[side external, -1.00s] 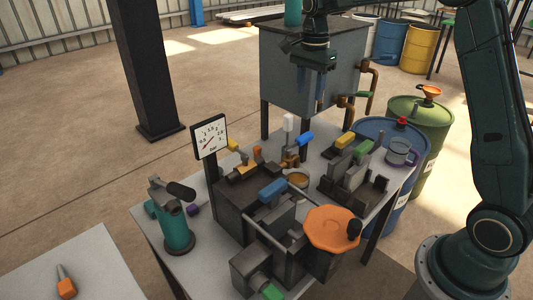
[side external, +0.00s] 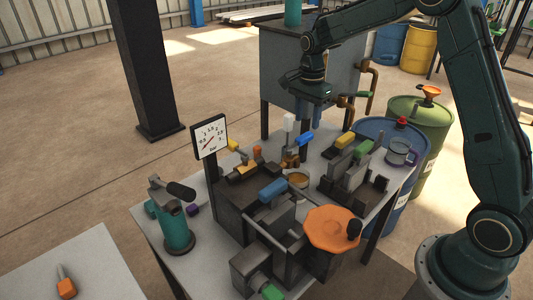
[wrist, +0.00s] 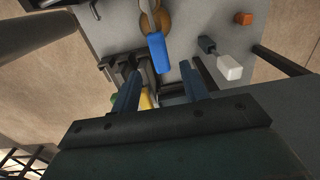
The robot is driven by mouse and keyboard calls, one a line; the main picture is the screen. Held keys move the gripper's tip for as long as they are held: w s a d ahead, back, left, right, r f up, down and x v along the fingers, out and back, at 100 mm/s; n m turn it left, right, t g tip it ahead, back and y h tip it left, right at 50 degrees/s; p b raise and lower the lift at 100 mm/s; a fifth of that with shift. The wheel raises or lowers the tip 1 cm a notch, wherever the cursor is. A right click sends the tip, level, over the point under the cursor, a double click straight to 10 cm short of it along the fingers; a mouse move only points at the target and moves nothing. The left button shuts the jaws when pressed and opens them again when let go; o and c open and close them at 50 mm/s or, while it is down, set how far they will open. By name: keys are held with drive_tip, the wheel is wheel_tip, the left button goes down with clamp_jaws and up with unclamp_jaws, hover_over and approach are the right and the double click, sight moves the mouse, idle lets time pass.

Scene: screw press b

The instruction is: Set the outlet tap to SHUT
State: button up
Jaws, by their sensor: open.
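A tap with a blue lever handle (side external: 304,139) and a brass-coloured body (side external: 290,159) is on the bench behind the press; I take it as the outlet tap. The blue handle points to the upper right in the side view. In the wrist view the blue handle (wrist: 157,54) appears between my fingertips, with round brown parts at its far end. My gripper (side external: 310,119) is open and empty, fingers pointing down, above the handle and seemingly apart from it. In the wrist view my gripper (wrist: 159,69) has its fingers spread. Any SHUT marking is not readable.
A white handle (side external: 289,122) on a dark post stands close to the tap. The grey tank (side external: 278,62) with brown pipes is behind. Yellow and green handles (side external: 345,140) sit to the right. The press has an orange wheel (side external: 332,228) and a gauge (side external: 209,137).

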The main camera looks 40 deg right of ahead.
sight(306, 135)
drive_tip(key=shift+f, duration=2.6)
clamp_jaws()
